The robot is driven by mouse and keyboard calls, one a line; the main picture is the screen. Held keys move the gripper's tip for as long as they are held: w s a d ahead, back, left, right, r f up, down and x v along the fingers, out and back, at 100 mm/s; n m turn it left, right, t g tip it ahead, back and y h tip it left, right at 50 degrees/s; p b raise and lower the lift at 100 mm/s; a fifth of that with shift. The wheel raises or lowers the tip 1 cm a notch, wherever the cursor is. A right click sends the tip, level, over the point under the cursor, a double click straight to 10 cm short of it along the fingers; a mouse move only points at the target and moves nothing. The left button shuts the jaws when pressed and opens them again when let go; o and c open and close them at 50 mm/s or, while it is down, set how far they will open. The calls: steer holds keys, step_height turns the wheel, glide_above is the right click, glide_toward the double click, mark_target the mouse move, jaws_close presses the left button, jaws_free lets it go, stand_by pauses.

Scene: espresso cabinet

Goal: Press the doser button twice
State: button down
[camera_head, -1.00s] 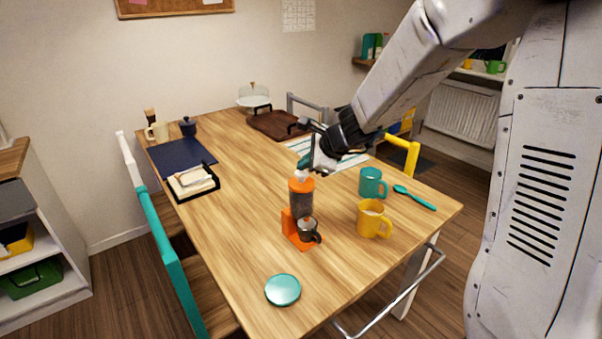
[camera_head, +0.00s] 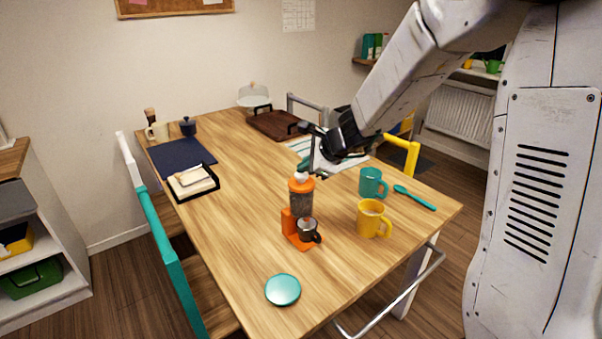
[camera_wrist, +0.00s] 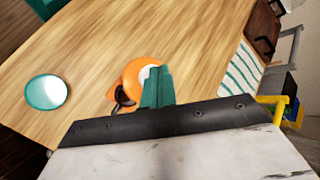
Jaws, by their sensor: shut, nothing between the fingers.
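The orange doser (camera_head: 290,224) stands upright on the table, with a dark see-through hopper (camera_head: 301,205) and an orange lid. A white button (camera_head: 301,177) sits on the lid; in the wrist view, part of the button (camera_wrist: 148,73) shows beside the fingers. A dark cup-like holder with a handle (camera_head: 307,230) sits at the doser's front. My gripper (camera_wrist: 158,85) is shut and empty, its teal fingertips over the lid and partly hiding the button. In the head view, my gripper (camera_head: 311,168) is just above and right of the button; contact cannot be told.
A teal mug (camera_head: 371,183), a yellow mug (camera_head: 370,219) and a teal spoon (camera_head: 415,198) lie to the right of the doser. A round teal lid (camera_head: 283,290) lies in front. A striped cloth (camera_head: 298,147) is behind.

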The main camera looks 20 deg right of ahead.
mark_target(305, 175)
steer(key=shift+f, duration=0.45)
stand_by(0.5)
steer(key=shift+r, duration=1.3)
steer(key=shift+r, duration=2.5)
